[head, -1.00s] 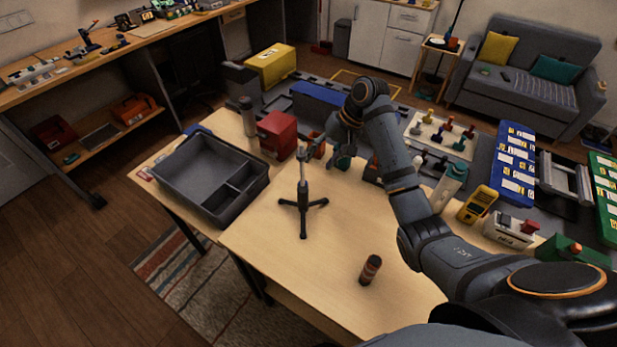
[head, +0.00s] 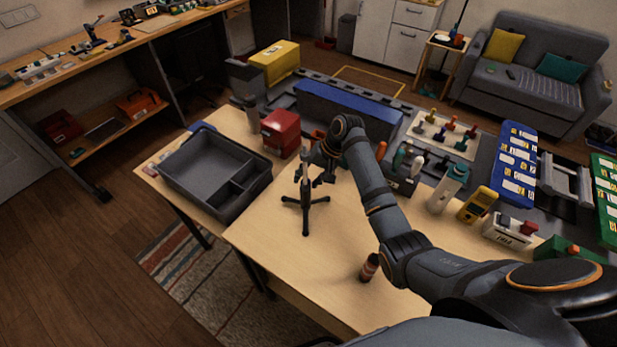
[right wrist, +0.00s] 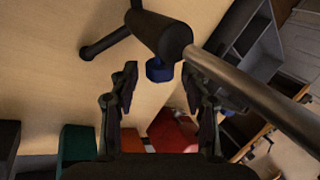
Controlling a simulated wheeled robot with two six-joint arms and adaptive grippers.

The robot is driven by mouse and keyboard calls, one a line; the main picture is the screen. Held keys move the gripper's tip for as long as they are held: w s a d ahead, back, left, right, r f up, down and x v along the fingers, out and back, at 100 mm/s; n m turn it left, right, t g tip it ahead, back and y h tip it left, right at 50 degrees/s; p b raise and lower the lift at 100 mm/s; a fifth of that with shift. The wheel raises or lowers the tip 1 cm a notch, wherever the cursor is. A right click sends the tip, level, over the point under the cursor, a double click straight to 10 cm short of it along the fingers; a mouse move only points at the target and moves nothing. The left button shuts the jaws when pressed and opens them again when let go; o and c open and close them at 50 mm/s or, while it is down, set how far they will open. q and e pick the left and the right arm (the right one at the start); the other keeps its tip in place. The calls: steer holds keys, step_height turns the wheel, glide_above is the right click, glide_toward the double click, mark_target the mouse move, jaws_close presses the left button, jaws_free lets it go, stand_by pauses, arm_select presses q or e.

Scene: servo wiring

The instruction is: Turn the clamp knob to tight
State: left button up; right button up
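A black tripod stand (head: 305,205) with an upright rod is on the wooden table, left of my right arm. In the right wrist view its dark collar (right wrist: 155,32) and metal rod (right wrist: 245,95) are close up. A small blue knob (right wrist: 158,71) sticks out from the collar. My right gripper (right wrist: 160,76) is open, one finger on each side of the knob with visible gaps. In the head view my right gripper (head: 322,171) is beside the upper part of the stand, and the knob is too small to make out. My left gripper is not in view.
A grey divided tray (head: 213,178) and a red box (head: 281,132) stand left of and behind the stand. A dark red cylinder (head: 369,267) stands at the front, beside my right arm. A yellow meter (head: 477,205) is to the right. The table's front left is clear.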

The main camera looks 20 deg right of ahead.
jaws_close()
steer(key=shift+d+r+y+p, duration=0.15)
steer(key=shift+y+p, duration=0.15)
steer(key=shift+p, duration=0.4)
steer(key=shift+f+t+y+p, duration=0.2)
steer(key=shift+t+y+p, duration=0.15)
steer(key=shift+y, duration=0.25)
steer(key=shift+o, duration=1.2)
jaws_free()
steer(key=shift+d, duration=0.1)
